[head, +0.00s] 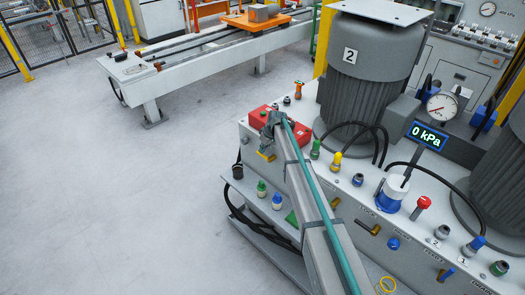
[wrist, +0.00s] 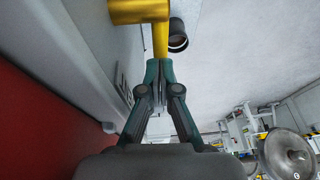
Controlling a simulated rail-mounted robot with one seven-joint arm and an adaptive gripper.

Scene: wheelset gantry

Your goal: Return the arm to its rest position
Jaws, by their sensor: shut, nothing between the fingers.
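My arm (head: 318,210) reaches from the bottom of the head view to the red box at the bench's far left corner. Its end (head: 273,122) is over that box, and the fingers are hard to make out there. In the wrist view my gripper (wrist: 158,68) has its two dark fingers together with nothing between them. A yellow part (wrist: 140,12) is just beyond the fingertips; I cannot tell whether they touch it. It appears as a yellow piece (head: 266,155) on the bench side in the head view.
The red box (head: 259,117) and grey bench (head: 345,200) carry several coloured fittings, a large cylinder marked 2 (head: 370,65), a dial gauge (head: 441,107) and a display reading 0 kPa (head: 428,135). A black cup (head: 237,171) is at the bench's left side. Open floor (head: 110,190) is left.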

